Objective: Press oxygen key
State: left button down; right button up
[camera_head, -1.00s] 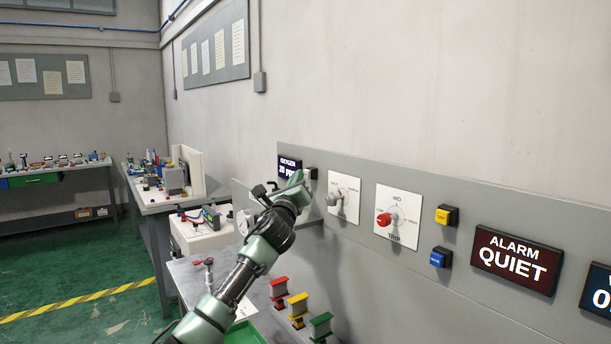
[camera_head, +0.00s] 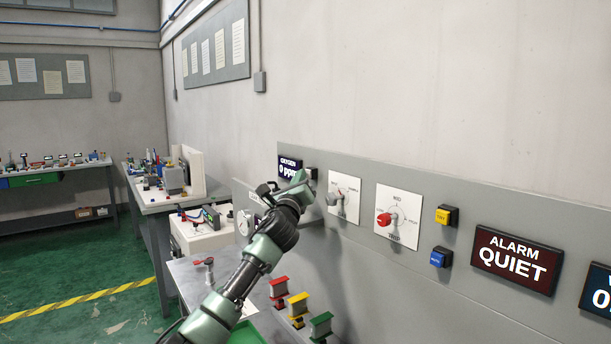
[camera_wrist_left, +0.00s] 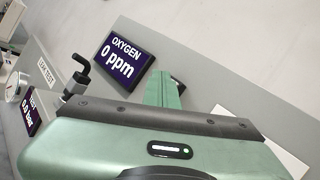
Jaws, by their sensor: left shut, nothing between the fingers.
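The oxygen display (camera_head: 289,168) is a dark panel on the grey wall board and reads 0 ppm. It also shows in the left wrist view (camera_wrist_left: 123,55). A small key (camera_head: 311,173) sits just right of the display. My left gripper (camera_head: 300,178) is shut and empty, with its tip at the wall board beside the key. In the left wrist view the green fingers (camera_wrist_left: 163,91) cover most of the spot beside the display, and only a dark edge shows behind them. I cannot tell whether the tip touches the key. My right gripper is not in view.
A grey lever dial (camera_head: 343,197) and a red knob dial (camera_head: 397,216) are to the right. Yellow (camera_head: 447,215) and blue (camera_head: 441,257) buttons and an alarm sign (camera_head: 517,260) follow. A black bent handle (camera_wrist_left: 80,74) sticks out left of the display.

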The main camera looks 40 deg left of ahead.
pick_arm(q)
jog(key=shift+s, duration=0.1)
dwell(0.3)
jog(key=shift+s+a+p, duration=0.2)
jog(key=shift+s+p, duration=0.1)
jog(key=shift+s, duration=0.45)
jog(key=shift+f, duration=0.1)
jog(key=shift+s+a, duration=0.25)
jog(key=shift+s, duration=0.55)
jog(key=shift+s+a, duration=0.2)
jog(key=shift+s, duration=0.6)
jog(key=shift+s+a, duration=0.25)
jog(key=shift+s, duration=0.55)
